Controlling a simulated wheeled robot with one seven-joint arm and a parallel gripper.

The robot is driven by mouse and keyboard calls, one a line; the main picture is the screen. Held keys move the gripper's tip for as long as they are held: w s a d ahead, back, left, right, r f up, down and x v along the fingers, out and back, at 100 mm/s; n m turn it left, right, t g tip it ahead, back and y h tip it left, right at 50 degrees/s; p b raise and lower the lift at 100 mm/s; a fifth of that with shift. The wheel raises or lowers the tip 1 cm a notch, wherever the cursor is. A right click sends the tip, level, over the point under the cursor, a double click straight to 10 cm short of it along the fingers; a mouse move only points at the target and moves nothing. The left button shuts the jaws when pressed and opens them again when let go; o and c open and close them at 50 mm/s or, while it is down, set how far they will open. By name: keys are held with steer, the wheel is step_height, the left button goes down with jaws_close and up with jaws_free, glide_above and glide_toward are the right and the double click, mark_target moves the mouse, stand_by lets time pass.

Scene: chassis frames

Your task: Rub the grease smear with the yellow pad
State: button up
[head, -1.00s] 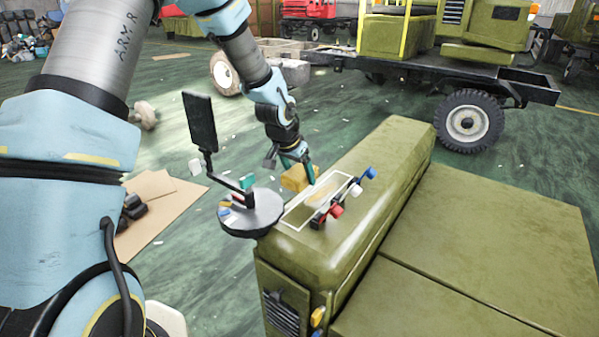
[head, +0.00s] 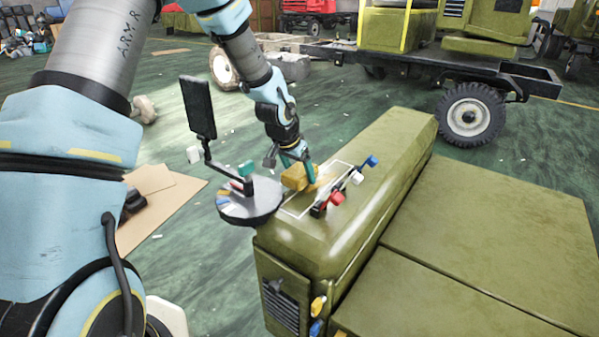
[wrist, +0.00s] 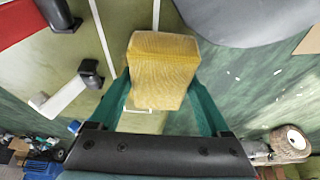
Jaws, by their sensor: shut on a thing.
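The yellow pad (head: 293,177) is a small block held between the teal fingers of my gripper (head: 303,170). In the wrist view the pad (wrist: 163,72) sits between both fingertips (wrist: 163,98). The gripper is over the top of the green hood, inside or at the edge of a white outlined rectangle (head: 295,212). I cannot tell whether the pad touches the hood.
Red, white and blue levers (head: 345,185) stand close to the right of the outline. A round grey tray (head: 250,208) with a dark upright panel (head: 199,107) is close on the left. The hood (head: 385,150) is clear farther back.

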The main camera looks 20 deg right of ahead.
steer(key=shift+f, duration=0.4)
steer(key=shift+s+b, duration=0.1)
steer(key=shift+b, duration=0.2)
